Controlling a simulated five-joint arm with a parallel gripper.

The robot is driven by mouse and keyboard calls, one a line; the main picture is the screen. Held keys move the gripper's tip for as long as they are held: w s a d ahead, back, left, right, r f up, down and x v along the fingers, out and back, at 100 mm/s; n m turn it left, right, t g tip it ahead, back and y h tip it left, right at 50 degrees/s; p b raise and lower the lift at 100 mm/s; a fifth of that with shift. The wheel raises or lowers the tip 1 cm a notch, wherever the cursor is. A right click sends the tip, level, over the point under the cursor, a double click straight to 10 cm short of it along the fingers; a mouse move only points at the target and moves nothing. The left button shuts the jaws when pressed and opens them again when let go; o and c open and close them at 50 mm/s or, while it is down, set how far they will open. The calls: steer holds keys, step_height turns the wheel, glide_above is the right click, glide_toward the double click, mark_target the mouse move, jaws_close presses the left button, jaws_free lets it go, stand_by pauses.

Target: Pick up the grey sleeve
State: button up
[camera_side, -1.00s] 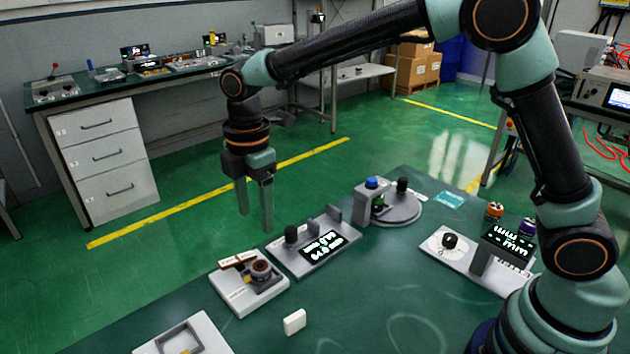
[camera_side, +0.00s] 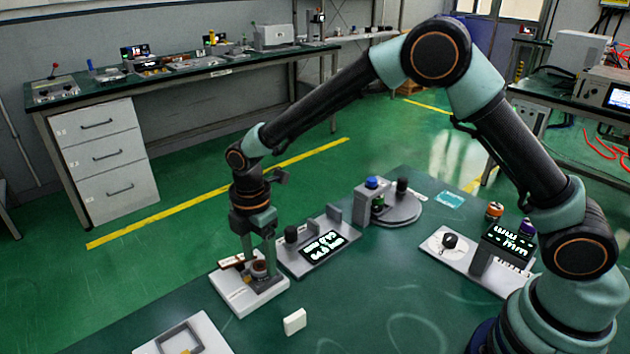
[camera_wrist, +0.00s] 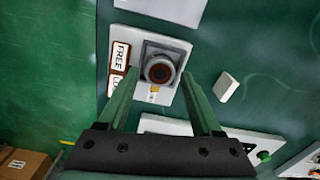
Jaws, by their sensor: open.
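The grey sleeve appears to be the dark grey round piece (camera_wrist: 149,71) with a reddish-brown centre, seen from above in the wrist view. It sits upright in a squarish grey mount (camera_wrist: 168,48) on a white base plate (camera_wrist: 125,35). In the side view the sleeve (camera_side: 259,268) is partly hidden by my fingers. My gripper (camera_side: 260,272) points down over it, with the fingers apart on either side. In the wrist view the open fingertips (camera_wrist: 160,73) flank the sleeve. I cannot tell whether they touch it.
A module with a lit display (camera_side: 322,246) stands close to the right of the base plate. A small white block (camera_side: 294,321) lies in front. A white plate with a square frame (camera_side: 182,340) is at front left.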

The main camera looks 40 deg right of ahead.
steer(key=shift+f, duration=0.9)
steer(key=c, duration=1)
jaws_close()
steer(key=shift+r, duration=0.15)
